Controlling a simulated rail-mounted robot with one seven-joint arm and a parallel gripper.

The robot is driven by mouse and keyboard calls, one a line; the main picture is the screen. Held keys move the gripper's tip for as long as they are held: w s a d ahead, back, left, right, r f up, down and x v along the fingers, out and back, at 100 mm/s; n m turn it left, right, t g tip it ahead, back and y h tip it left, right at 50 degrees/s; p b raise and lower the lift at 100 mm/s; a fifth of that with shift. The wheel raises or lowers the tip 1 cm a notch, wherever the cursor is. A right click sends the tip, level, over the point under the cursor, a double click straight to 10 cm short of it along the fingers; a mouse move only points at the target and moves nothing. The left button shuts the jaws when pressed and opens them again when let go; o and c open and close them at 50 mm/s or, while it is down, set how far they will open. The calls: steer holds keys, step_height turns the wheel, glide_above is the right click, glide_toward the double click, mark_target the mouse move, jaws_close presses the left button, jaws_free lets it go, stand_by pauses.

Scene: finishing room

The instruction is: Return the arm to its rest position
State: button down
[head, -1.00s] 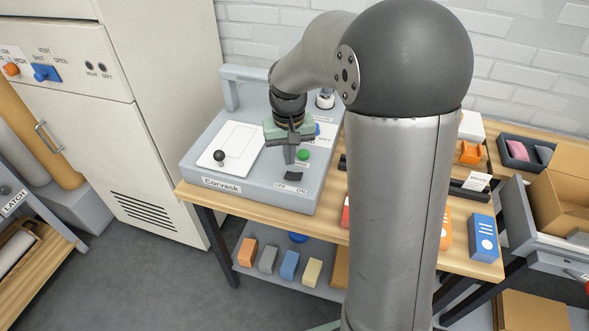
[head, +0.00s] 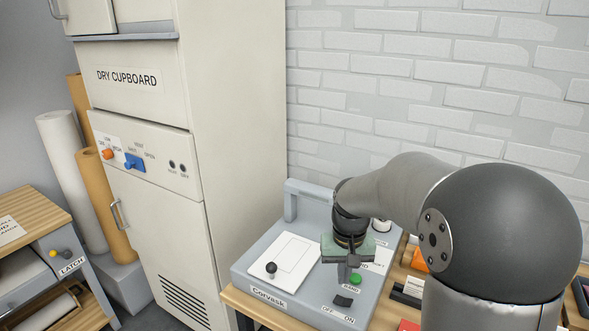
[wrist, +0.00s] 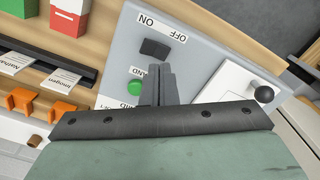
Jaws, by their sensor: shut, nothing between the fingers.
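My gripper (head: 344,272) is shut and empty. In the head view it hangs over the right half of the grey Corvask machine (head: 262,243), close to its green button (head: 356,278). In the wrist view my closed fingers (wrist: 164,85) point down at the machine's panel, between the green button (wrist: 135,88) and the white plate (wrist: 232,95). The black OFF/ON switch (wrist: 154,48) lies just beyond the fingertips. I cannot tell whether the fingertips touch the panel. My arm reaches in from the right and covers part of the bench.
The tall dry cupboard (head: 240,100) stands left of the machine, with a brick wall (head: 430,90) behind. A black knob (head: 271,267) stands up from the white plate. Orange pieces (wrist: 22,100) and a black rail (wrist: 50,62) lie beside the machine. Open air shows above it.

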steer(key=s+r, duration=0.1)
steer(key=s, duration=2.1)
steer(key=shift+n+t, duration=0.3)
steer(key=shift+n, duration=0.1)
steer(key=shift+a, duration=0.1)
